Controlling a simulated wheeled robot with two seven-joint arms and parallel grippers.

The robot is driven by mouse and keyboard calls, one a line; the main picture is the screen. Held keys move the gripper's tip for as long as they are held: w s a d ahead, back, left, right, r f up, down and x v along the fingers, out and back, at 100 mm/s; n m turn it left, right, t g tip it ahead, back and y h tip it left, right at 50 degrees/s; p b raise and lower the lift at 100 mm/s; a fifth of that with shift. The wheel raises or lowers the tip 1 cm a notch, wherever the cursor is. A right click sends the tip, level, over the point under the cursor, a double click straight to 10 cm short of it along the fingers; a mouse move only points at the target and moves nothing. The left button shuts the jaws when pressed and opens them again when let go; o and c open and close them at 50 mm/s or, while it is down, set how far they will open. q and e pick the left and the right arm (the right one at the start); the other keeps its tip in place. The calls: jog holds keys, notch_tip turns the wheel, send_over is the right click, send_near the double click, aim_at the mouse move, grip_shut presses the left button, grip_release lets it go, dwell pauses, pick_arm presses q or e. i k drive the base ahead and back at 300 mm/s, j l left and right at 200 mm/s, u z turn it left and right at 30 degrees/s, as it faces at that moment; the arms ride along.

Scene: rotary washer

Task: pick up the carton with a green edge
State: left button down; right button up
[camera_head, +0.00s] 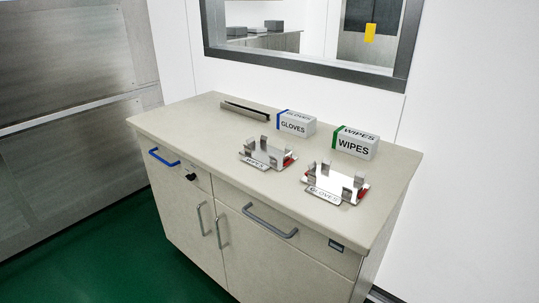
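The carton with a green edge (357,144) is a white box lettered WIPES. It stands on the back right part of the cabinet top (220,135). A similar white carton with a blue edge (296,123), lettered GLOVES, stands to its left with a gap between them. Neither of my grippers is in view, and nothing touches the cartons.
Two metal holders stand in front of the cartons, one labelled WIPES (263,154) and one labelled GLOVES (335,184). A long metal channel (246,110) lies at the back left. A framed window (310,65) is in the wall behind. The left countertop is clear.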

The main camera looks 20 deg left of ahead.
aim_at(362, 144)
jog(key=i+l+u, duration=0.1)
jog(key=i+l, duration=0.3)
jog(key=l, duration=0.25)
jog(key=i+l+u, duration=0.15)
jog(key=i+l, duration=0.25)
jog(key=l, duration=0.25)
jog(key=i+l+u, duration=0.15)
jog(key=l, duration=0.2)
